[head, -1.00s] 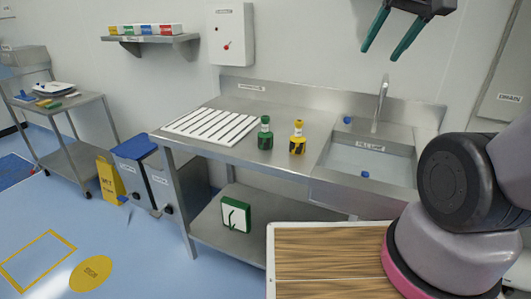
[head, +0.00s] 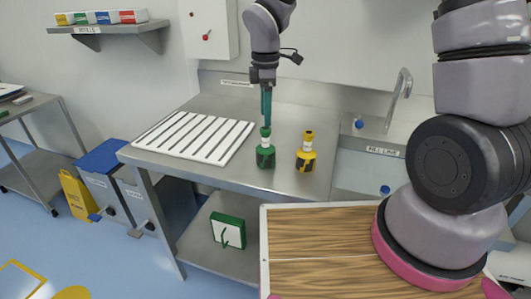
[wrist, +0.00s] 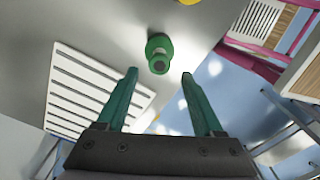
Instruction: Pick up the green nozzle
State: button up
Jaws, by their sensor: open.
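The green nozzle (head: 265,154), with a white band and dark marking, stands upright on the steel counter (head: 292,113). My gripper (head: 266,122) points down with its green fingertips close to the nozzle's top in the head view; I cannot tell there whether they touch it. In the wrist view the jaws (wrist: 160,77) are spread apart and empty. The green nozzle (wrist: 158,54) shows there just beyond the fingertips, centred between them, and not gripped.
A similar yellow nozzle (head: 306,152) stands close to the right of the green one. A white slotted rack (head: 195,137) lies to the left. The sink (head: 375,165) is at the right. A green-and-white box (head: 228,231) sits on the lower shelf.

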aim_at(265, 147)
notch_tip(265, 147, down, 9)
jog(key=shift+a+f, duration=0.1)
grip_shut()
dwell(0.4)
dwell(1.3)
